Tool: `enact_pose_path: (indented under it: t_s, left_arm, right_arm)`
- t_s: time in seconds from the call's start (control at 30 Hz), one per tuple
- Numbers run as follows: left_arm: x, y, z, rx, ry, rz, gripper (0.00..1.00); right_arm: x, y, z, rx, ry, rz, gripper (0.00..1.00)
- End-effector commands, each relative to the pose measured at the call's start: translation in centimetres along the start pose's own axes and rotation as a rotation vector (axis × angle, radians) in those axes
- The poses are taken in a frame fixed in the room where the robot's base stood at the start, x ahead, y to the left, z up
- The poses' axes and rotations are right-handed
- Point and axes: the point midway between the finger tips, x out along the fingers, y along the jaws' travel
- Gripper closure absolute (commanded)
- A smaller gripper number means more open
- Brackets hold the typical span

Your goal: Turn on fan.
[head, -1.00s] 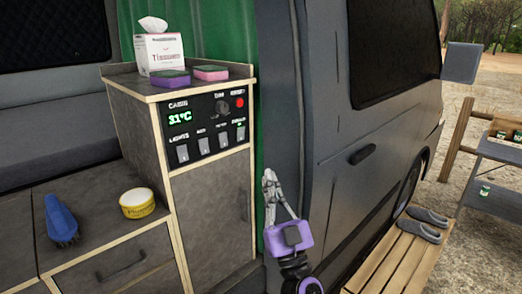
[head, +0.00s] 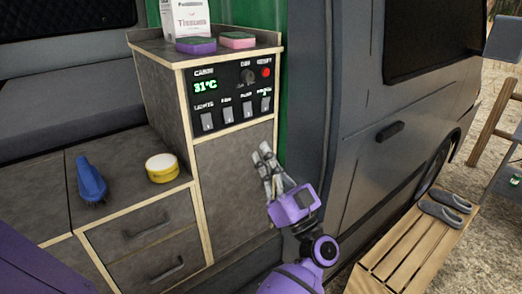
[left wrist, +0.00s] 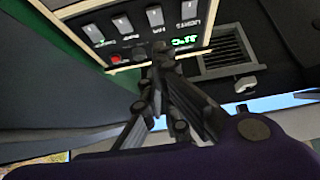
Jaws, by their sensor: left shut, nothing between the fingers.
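The control panel (head: 230,98) is on the front of the grey cabinet. It has a row of several white rocker switches; the second from the left, labelled as the fan, is the fan switch (head: 228,116). My left gripper (head: 264,152) is shut and empty, below the panel's right part and in front of the cabinet door, apart from the switches in the picture. In the left wrist view the panel appears inverted, with the fan switch (left wrist: 155,16) beyond the closed fingertips (left wrist: 159,48). Whether the switch is on cannot be told. My right gripper is not in view.
The panel also has a knob (head: 248,76), a red reset button (head: 266,72) and a green 31°C display (head: 206,86). A tissue box (head: 186,20) and sponges stand above. A blue brush (head: 90,180) and yellow tin (head: 162,167) lie on the lower counter. A vent (left wrist: 226,52) shows in the wrist view.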

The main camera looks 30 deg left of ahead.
Motion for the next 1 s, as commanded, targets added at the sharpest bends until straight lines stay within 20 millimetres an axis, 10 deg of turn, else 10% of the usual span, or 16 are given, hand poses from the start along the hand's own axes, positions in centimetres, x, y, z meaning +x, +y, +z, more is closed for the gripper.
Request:
enact_pose_path:
  t_s: [0.37,1.0]
  left_arm:
    - [8.4,-0.1,-0.4,-0.003,0.006,-0.004,1.0]
    - [10.4,0.0,2.7,-0.001,0.001,0.0,1.0]
  right_arm:
    - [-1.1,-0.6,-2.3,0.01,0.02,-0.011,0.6]
    - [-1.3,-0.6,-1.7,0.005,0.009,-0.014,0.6]
